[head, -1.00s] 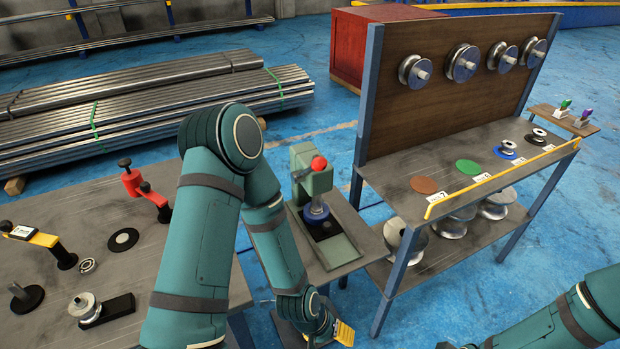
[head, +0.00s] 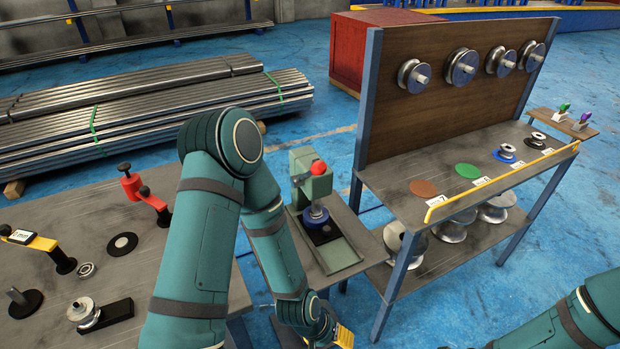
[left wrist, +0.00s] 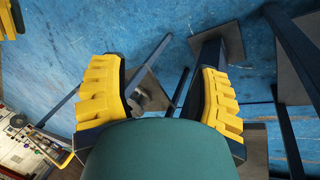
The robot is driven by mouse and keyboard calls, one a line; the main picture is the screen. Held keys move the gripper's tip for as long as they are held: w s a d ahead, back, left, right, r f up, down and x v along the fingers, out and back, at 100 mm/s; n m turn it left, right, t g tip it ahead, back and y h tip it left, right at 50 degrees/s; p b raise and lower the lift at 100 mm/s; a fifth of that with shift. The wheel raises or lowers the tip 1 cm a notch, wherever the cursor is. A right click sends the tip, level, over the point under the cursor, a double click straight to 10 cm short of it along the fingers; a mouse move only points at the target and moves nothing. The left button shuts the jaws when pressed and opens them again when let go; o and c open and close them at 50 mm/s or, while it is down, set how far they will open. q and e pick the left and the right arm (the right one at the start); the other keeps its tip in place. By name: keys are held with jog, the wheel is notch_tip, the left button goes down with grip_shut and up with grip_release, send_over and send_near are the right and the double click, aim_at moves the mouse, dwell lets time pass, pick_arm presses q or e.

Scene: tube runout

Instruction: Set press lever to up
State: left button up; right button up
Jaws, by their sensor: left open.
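The green press (head: 312,190) stands on a small grey stand in the middle of the head view. Its lever is a grey rod with a red ball knob (head: 319,168), at about the height of the press head. A blue disc (head: 315,215) sits under the press head. My left gripper (head: 338,336) is low in the head view, in front of and below the press, apart from the lever. In the left wrist view its yellow-padded fingers (left wrist: 168,95) are spread with nothing between them. A yellow part at the wrist view's top left may be my right gripper.
A bench (head: 60,200) with a red clamp (head: 145,190) is at the left. A rack (head: 400,180) with rollers and coloured discs stands right of the press. Steel tubes (head: 150,95) lie behind. Blue floor is open at the right.

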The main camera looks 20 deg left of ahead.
pick_arm(q)
jog(key=w+r+t+y+b, duration=0.25)
jog(key=w+r+t, duration=0.25)
jog(key=w, duration=0.5)
jog(key=n+t+y+b, duration=0.3)
jog(key=t+y+b, duration=0.3)
jog(key=y, duration=0.6)
send_near(319, 168)
jog(key=shift+t, duration=0.7)
jog(key=x, duration=0.4)
jog(key=f+x, duration=0.1)
jog(key=x, duration=0.2)
jog(key=f+x, duration=0.1)
jog(key=x, duration=0.3)
jog(key=shift+w+a+f, duration=0.25)
grip_shut()
